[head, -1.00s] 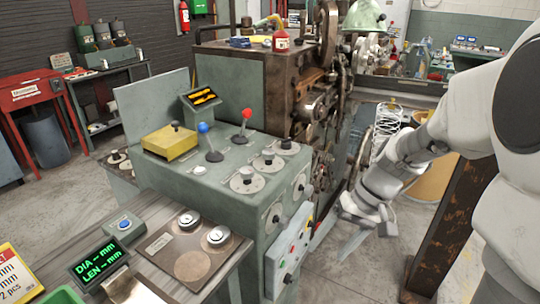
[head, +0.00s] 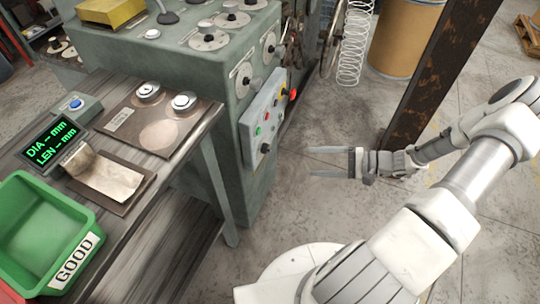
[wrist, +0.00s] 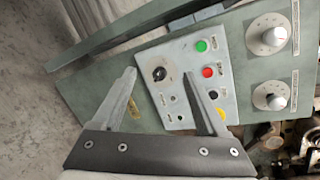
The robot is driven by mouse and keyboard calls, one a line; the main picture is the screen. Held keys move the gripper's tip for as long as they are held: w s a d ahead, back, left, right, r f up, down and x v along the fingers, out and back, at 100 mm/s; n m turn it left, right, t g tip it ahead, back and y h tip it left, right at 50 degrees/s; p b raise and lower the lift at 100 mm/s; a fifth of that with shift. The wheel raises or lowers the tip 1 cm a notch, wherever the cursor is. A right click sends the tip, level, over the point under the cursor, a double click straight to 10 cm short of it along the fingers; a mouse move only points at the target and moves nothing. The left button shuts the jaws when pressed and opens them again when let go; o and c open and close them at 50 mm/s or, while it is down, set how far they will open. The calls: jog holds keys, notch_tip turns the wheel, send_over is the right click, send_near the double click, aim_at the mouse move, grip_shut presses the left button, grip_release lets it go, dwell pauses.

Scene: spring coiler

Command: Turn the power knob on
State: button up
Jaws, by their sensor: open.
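The grey control panel (head: 250,122) is on the front side of the green machine, and it also shows in the wrist view (wrist: 150,106). In the head view a dark knob (head: 265,148) shows low on the panel. My gripper (head: 311,162) is open and empty, to the right of the panel with its fingers pointing at it. In the wrist view the knob appears between the fingertips of my gripper (wrist: 160,74), with no visible contact.
Green (wrist: 201,46), red (wrist: 208,71) and yellow (wrist: 221,112) buttons share the panel. Grey dials (wrist: 268,36) are beside it. A workbench (head: 190,150) with a green bin (head: 60,205) stands left. A rusty post (head: 432,75) rises behind my arm. Floor around the gripper is clear.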

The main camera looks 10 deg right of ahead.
notch_tip(320, 180, down, 7)
jog(key=d+m+t+b, duration=0.2)
jog(key=m+t, duration=0.2)
jog(key=t, duration=0.1)
jog(key=b, duration=0.3)
send_near(267, 149)
jog(key=f+x, duration=0.1)
jog(key=x, duration=0.7)
jog(key=shift+w+f+m+t, duration=0.3)
jog(key=shift+w, duration=0.3)
grip_shut()
